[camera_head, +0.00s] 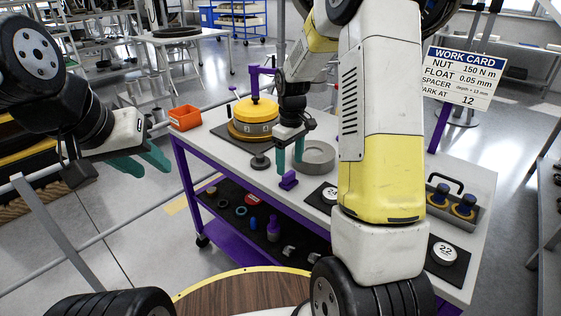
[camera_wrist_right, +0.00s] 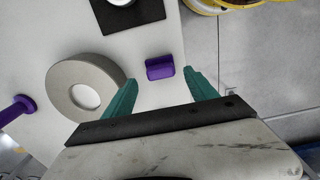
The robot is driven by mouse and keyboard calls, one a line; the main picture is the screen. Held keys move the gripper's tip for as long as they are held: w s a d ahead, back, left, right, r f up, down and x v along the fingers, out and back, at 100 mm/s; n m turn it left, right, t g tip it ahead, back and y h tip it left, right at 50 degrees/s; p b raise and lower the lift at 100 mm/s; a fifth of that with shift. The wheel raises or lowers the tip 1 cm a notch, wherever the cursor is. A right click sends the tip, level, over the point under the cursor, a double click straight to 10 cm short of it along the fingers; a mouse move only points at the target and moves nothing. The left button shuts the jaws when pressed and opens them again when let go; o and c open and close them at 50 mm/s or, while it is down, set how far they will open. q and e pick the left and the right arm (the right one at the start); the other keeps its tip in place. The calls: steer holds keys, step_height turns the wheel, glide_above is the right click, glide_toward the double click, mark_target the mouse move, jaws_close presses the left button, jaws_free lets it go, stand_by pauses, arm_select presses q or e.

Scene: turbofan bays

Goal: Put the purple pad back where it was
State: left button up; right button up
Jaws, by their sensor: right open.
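The small purple pad (camera_head: 289,180) lies on the light tabletop near the cart's front edge. It also shows in the right wrist view (camera_wrist_right: 160,67), between and just beyond my right gripper's teal fingertips. My right gripper (camera_head: 290,160) is open, pointing down at the pad, with nothing held. Whether the fingertips touch the pad, I cannot tell. My left gripper (camera_head: 148,163) is open and empty, off the cart's left side.
A grey ring (camera_head: 318,156) lies close beside the right gripper. A yellow round part (camera_head: 254,116) on a dark mat, an orange bin (camera_head: 185,117) and a black-handled tray (camera_head: 455,210) share the cart top. A work card (camera_head: 463,75) stands at right.

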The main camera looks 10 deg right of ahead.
mark_target(290, 173)
steer(key=s+r+m+t+y, duration=0.1)
steer(key=s+r, duration=0.4)
steer(key=r, duration=0.3)
steer(key=s+r+m+t, duration=0.2)
steer(key=s+r, duration=0.3)
steer(key=r, duration=0.4)
steer(key=s+a+r+m+t, duration=0.1)
steer(key=s+m, duration=0.1)
steer(key=s, duration=0.5)
steer(key=s+a+r+m+t+y, duration=0.1)
steer(key=s+m+t, duration=0.1)
steer(key=s, duration=0.5)
steer(key=shift+a+r, duration=0.15)
steer(key=shift+r, duration=0.05)
steer(key=shift+s, duration=0.1)
